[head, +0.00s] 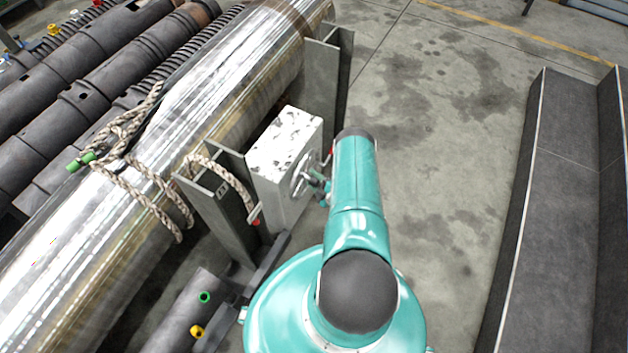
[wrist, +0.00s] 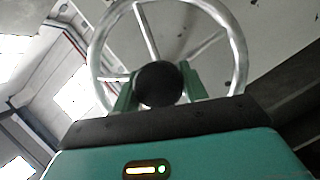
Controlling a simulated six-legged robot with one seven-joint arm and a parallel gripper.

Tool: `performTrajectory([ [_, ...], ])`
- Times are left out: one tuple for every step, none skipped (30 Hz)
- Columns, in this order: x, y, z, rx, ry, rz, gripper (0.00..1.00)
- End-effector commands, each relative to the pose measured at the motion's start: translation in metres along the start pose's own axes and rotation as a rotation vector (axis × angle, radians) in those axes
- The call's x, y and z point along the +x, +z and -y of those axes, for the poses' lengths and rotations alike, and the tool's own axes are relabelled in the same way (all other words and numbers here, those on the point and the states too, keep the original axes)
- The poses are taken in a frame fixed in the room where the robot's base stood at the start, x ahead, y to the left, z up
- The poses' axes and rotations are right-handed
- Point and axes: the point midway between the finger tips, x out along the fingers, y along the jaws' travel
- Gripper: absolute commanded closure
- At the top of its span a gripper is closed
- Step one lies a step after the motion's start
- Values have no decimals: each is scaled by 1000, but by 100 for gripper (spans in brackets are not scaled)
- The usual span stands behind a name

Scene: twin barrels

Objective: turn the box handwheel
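The box (head: 283,145) is pale grey with a speckled top, mounted beside the big shiny pipe. Its metal handwheel (head: 299,180) is on the side facing my arm, partly hidden by my gripper (head: 320,184). In the wrist view the handwheel (wrist: 240,52) shows as a round silver rim with thin spokes and a dark round hub (wrist: 158,84). My gripper (wrist: 159,88) has its two green fingers apart, one on each side of the hub. I cannot tell whether they touch it or the spokes.
The shiny pipe (head: 215,85) has ropes (head: 130,175) tied around it. A grey steel post (head: 222,205) stands left of the box, and another bracket (head: 325,75) stands behind it. Concrete floor (head: 445,150) is clear to the right, up to a dark trough (head: 560,200).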

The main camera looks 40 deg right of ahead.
Motion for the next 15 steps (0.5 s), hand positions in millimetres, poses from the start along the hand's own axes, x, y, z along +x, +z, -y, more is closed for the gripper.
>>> performTrajectory([
  [0, 1, -1, -2, 2, 2, 49],
  [0, 1, -1, -2, 2, 2, 43],
  [0, 1, -1, -2, 1, 2, 35],
  [0, 1, -1, -1, 1, 2, 35],
  [0, 1, -1, -1, 1, 2, 35],
  [0, 1, -1, -1, 1, 1, 35],
  [0, 1, 0, -1, 1, 1, 35],
  [0, 1, 0, -1, 1, 1, 35],
  [0, 0, 0, 0, 0, 1, 35],
  [0, 0, 0, 0, 0, 1, 35],
  [0, 0, 0, 0, 0, 1, 35],
  [-1, 0, 0, 0, 0, 1, 35],
  [-2, 0, 0, 0, 0, 1, 35],
  [-4, 0, 0, 0, 0, 1, 35],
  [-7, 1, 0, 1, -1, 2, 35],
])
